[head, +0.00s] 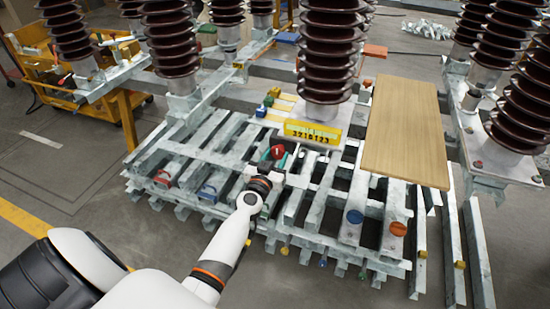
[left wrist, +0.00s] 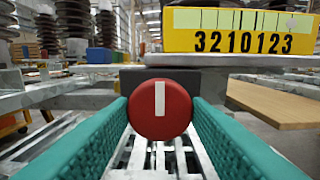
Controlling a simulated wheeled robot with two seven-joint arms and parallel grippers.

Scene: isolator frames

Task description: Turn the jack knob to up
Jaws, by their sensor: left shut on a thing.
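The red round knob (left wrist: 160,112) is in the middle of the left wrist view. Its white mark runs upright from about the centre to the top. It also shows small and red in the head view (head: 278,151). I take this to be the jack knob; no label on it is readable. My left gripper (left wrist: 160,104) has its teal fingers on both sides of the knob and is shut on it. In the head view the left gripper (head: 272,158) reaches in over the metal frame, partly hiding the knob. My right gripper is in neither view.
A yellow plate (head: 313,133) reading 3210123 stands behind the knob. A wooden board (head: 406,130) lies to the right. Tall brown ribbed insulators (head: 328,50) stand behind. Grey floor is free at left.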

